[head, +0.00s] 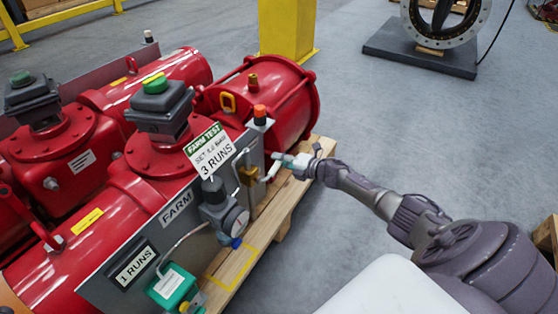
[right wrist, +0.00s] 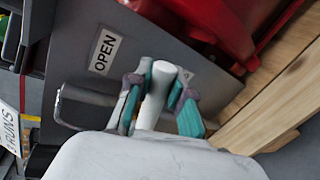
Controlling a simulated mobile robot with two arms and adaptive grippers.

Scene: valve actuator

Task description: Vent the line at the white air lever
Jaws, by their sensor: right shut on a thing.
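The white air lever (head: 272,172) sticks out from the grey panel at the right end of the red actuator, beside a brass fitting (head: 249,175). My right gripper (head: 290,161) reaches it from the right. In the right wrist view the lever (right wrist: 157,92) stands between the teal-padded fingers of my right gripper (right wrist: 160,100), which is shut on it. An "OPEN" label (right wrist: 104,52) is on the panel to the left of the lever; a second label behind the fingers is mostly hidden. My left gripper is in neither view.
Red actuators (head: 165,150) stand on a wooden pallet (head: 262,232). A yellow post (head: 287,30) stands behind.

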